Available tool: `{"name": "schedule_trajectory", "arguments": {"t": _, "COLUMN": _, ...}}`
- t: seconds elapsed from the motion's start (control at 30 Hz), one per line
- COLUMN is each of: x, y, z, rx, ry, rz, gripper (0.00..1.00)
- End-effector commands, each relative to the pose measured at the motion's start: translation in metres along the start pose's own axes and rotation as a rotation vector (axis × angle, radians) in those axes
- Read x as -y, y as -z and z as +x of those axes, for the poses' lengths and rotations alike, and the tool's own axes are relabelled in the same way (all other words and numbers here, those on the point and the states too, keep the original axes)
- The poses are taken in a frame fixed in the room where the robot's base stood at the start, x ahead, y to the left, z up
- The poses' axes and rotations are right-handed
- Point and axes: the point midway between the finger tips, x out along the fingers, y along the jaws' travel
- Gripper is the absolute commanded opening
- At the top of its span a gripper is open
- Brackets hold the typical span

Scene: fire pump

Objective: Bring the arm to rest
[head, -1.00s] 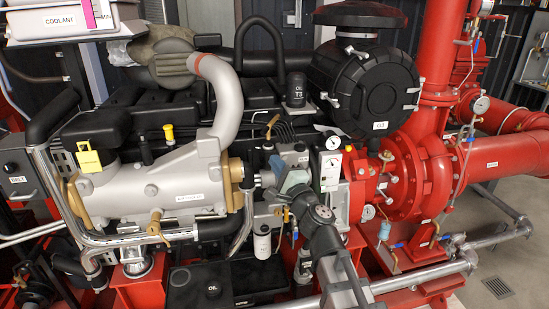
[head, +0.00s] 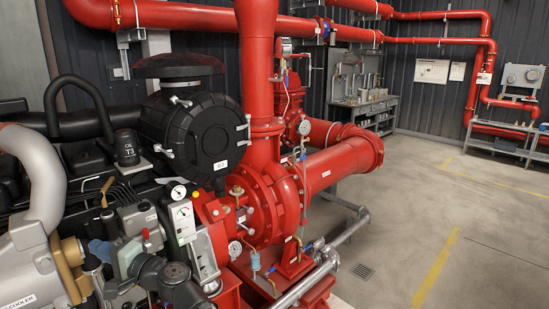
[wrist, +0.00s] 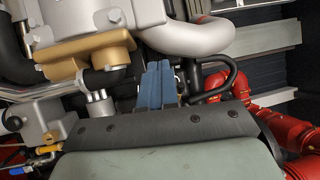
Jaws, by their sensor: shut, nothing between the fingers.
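My gripper (wrist: 158,68) shows in the wrist view as two blue fingers side by side, shut with nothing between them. Its grey-green body fills the bottom of that view. The fingers point toward the engine's silver and brass cooler (wrist: 92,52); I cannot tell how far apart they are. In the head view my arm, dark grey and jointed, is at the lower left in front of the engine. A grey-green part of it shows there, but the fingertips cannot be made out.
Close around the arm stand a white gauge panel (head: 183,222), the red pump casing (head: 270,205) and the black air filter housing (head: 195,135). Red pipe (head: 335,165) runs right. Open floor (head: 420,210) with yellow lines lies at the right, before a workbench (head: 370,112).

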Motion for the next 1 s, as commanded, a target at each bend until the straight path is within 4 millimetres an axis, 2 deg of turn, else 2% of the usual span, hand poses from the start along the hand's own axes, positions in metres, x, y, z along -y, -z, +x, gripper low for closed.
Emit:
{"name": "schedule_trajectory", "arguments": {"t": 0.17, "x": -0.029, "y": -0.028, "z": -0.008, "rx": 0.145, "ry": -0.135, "rz": -0.19, "gripper": 0.0}}
{"name": "schedule_trajectory", "arguments": {"t": 0.27, "x": -0.057, "y": -0.042, "z": -0.019, "rx": 0.234, "ry": -0.246, "rz": -0.309, "gripper": 0.0}}
{"name": "schedule_trajectory", "arguments": {"t": 0.37, "x": -0.102, "y": -0.051, "z": -0.036, "rx": 0.322, "ry": -0.388, "rz": -0.409, "gripper": 0.0}}
{"name": "schedule_trajectory", "arguments": {"t": 0.47, "x": -0.156, "y": -0.053, "z": -0.063, "rx": 0.405, "ry": -0.549, "rz": -0.486, "gripper": 0.0}}
{"name": "schedule_trajectory", "arguments": {"t": 0.6, "x": -0.228, "y": -0.041, "z": -0.111, "rx": 0.491, "ry": -0.769, "rz": -0.547, "gripper": 0.0}}
{"name": "schedule_trajectory", "arguments": {"t": 0.7, "x": -0.272, "y": -0.029, "z": -0.15, "rx": 0.537, "ry": -0.91, "rz": -0.566, "gripper": 0.0}}
{"name": "schedule_trajectory", "arguments": {"t": 0.8, "x": -0.31, "y": -0.016, "z": -0.189, "rx": 0.574, "ry": -1.039, "rz": -0.569, "gripper": 0.0}}
{"name": "schedule_trajectory", "arguments": {"t": 1.0, "x": -0.371, "y": 0.004, "z": -0.27, "rx": 0.634, "ry": -1.264, "rz": -0.544, "gripper": 0.0}}
